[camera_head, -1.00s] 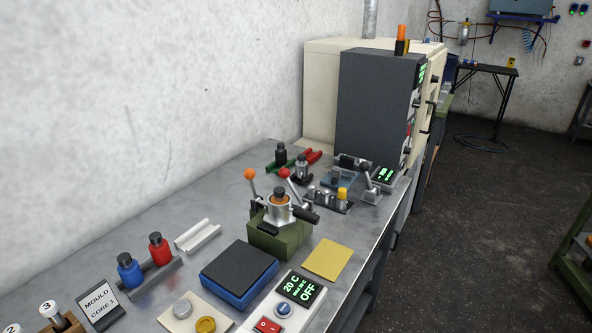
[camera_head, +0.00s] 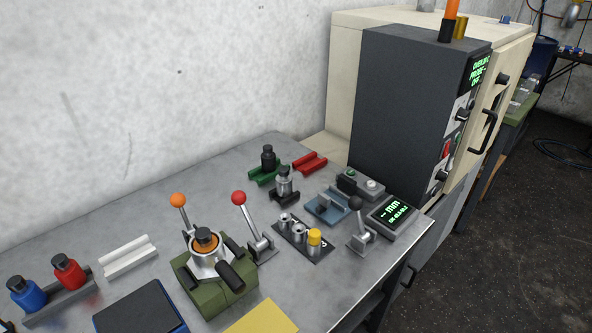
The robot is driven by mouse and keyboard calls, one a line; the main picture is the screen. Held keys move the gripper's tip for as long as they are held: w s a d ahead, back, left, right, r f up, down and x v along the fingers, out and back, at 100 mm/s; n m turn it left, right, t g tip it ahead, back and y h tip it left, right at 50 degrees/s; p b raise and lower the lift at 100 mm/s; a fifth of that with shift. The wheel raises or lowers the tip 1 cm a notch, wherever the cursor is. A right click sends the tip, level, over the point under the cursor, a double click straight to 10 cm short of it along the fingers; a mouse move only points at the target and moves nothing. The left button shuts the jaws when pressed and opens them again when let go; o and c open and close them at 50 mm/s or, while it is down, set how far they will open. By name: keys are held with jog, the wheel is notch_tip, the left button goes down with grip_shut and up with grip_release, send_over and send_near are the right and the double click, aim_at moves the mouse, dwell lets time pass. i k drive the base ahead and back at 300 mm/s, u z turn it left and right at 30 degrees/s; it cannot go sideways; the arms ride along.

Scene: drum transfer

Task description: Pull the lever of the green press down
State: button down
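The green press (camera_head: 216,296) stands on the bench in the lower middle of the head view, a green block with a silver round top. An orange-and-black cap (camera_head: 206,239) sits in its top, and a black handle (camera_head: 231,275) sticks out at its front right. A lever with an orange ball (camera_head: 178,199) rises upright behind its left side. A lever with a red ball (camera_head: 239,198) rises from a grey bracket (camera_head: 262,248) close to its right, leaning up and left. I cannot tell from here which lever belongs to the press. My gripper is not in view.
Right of the press are a holder with a yellow-capped piece (camera_head: 314,240), a black-knob lever (camera_head: 356,203) and a display box (camera_head: 392,216). Blue (camera_head: 27,293) and red (camera_head: 68,271) bottles stand left. A large oven cabinet (camera_head: 400,105) closes the far end.

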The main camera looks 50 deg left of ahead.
aim_at(239, 197)
jog(key=i, duration=0.55)
jog(key=u, duration=3.1)
jog(key=i, duration=0.5)
